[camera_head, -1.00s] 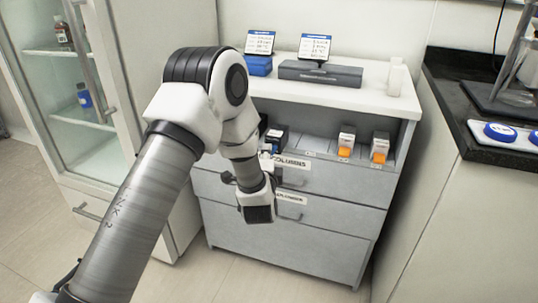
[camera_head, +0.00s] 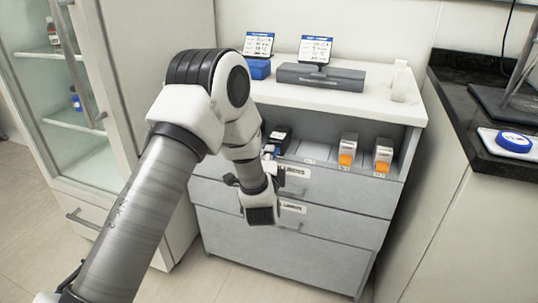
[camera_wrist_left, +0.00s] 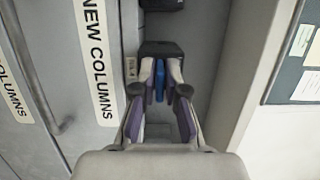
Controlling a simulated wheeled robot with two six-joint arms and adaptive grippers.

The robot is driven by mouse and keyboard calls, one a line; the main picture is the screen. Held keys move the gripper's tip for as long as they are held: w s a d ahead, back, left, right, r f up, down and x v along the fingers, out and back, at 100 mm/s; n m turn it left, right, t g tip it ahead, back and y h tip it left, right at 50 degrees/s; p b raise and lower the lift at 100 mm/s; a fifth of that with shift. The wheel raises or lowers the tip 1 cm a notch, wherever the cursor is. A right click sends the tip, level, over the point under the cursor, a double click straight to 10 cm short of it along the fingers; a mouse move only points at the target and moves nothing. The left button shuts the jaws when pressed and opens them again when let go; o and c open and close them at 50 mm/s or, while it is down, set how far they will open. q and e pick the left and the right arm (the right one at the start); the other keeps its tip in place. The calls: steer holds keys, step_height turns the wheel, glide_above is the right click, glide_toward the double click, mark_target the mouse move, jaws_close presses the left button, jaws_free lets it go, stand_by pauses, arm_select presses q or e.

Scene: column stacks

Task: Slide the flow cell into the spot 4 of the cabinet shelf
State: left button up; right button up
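The cabinet (camera_head: 300,235) has an open shelf (camera_head: 312,150) above its drawers, with small spot labels too small to read. A dark box with a blue front, apparently the flow cell (camera_head: 281,134), stands at the shelf's left end, partly hidden by my arm. My left gripper (camera_head: 272,162) is at its front. In the left wrist view its fingers (camera_wrist_left: 160,84) lie on either side of a blue part, before the dark box (camera_wrist_left: 160,49). I cannot tell whether they press on it. My right gripper is not in view.
The cabinet top (camera_head: 350,97) holds a grey case (camera_head: 320,76) and two display cards. A glass-door cabinet (camera_head: 75,140) stands left, a black counter (camera_head: 460,110) right.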

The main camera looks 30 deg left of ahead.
arm_select(q)
steer(key=shift+o, duration=1.2)
steer(key=shift+r, duration=0.1)
